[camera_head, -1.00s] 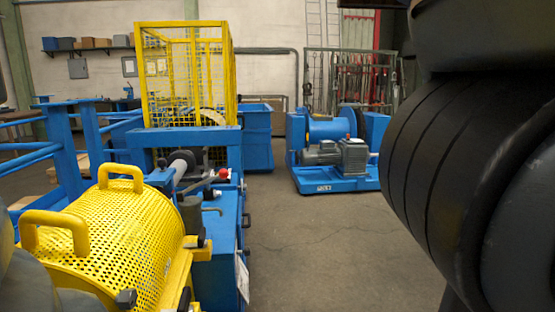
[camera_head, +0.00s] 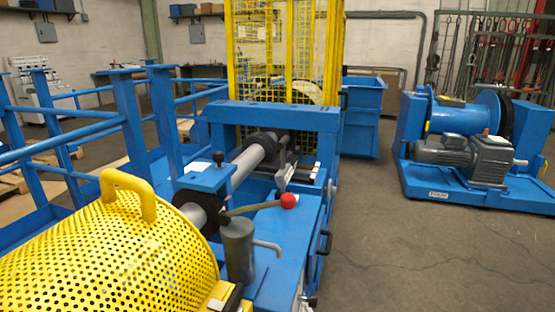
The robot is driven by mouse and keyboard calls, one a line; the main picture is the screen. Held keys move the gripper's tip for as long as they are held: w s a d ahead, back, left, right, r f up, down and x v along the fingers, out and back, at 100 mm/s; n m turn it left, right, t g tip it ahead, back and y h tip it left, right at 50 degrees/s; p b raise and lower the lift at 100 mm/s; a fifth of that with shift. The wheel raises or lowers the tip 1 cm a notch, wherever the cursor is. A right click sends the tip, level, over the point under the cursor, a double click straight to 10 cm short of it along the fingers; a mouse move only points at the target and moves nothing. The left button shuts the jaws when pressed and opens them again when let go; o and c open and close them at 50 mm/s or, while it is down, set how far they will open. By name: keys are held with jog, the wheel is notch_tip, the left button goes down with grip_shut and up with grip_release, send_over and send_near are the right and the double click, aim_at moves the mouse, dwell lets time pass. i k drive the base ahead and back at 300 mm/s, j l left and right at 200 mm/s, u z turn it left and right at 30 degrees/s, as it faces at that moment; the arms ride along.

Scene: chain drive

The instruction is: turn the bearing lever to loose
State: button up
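A lever with a red ball knob (camera_head: 288,200) sits on the blue machine frame in the middle of the view. I take it to be the bearing lever (camera_head: 252,208); its thin arm runs left from the knob toward a dark round collar (camera_head: 203,211) on the grey shaft (camera_head: 246,163). A grey cylinder (camera_head: 238,250) with a bent rod stands just in front of it and hides part of the lever's surroundings. I cannot read any loose or tight marking. My gripper is not in view.
A yellow perforated guard (camera_head: 110,255) with a handle fills the lower left. Blue railings (camera_head: 95,125) stand left, and a yellow mesh cage (camera_head: 285,60) behind. A blue motor unit (camera_head: 470,150) stands right. The grey floor (camera_head: 410,255) between is clear.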

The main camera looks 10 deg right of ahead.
aim_at(289, 154)
jog(key=i+l+u, duration=0.1)
jog(key=i+l, duration=0.2)
jog(key=i+l+u, duration=0.1)
jog(key=i+l, duration=0.15)
jog(key=l, duration=0.2)
jog(key=i+l+u, duration=0.15)
jog(key=i+l, duration=0.15)
jog(key=l, duration=0.15)
jog(key=i+l+u, duration=0.1)
jog(key=l, duration=0.3)
jog(key=i+l+u, duration=0.1)
jog(key=i+l, duration=0.25)
jog(key=l, duration=0.15)
jog(key=i+l+u, duration=0.1)
jog(key=l, duration=0.35)
jog(key=i+l+u, duration=0.1)
jog(key=i+l, duration=0.2)
jog(key=l, duration=0.2)
jog(key=i+l+u, duration=0.1)
jog(key=l, duration=0.45)
jog(key=i, duration=0.55)
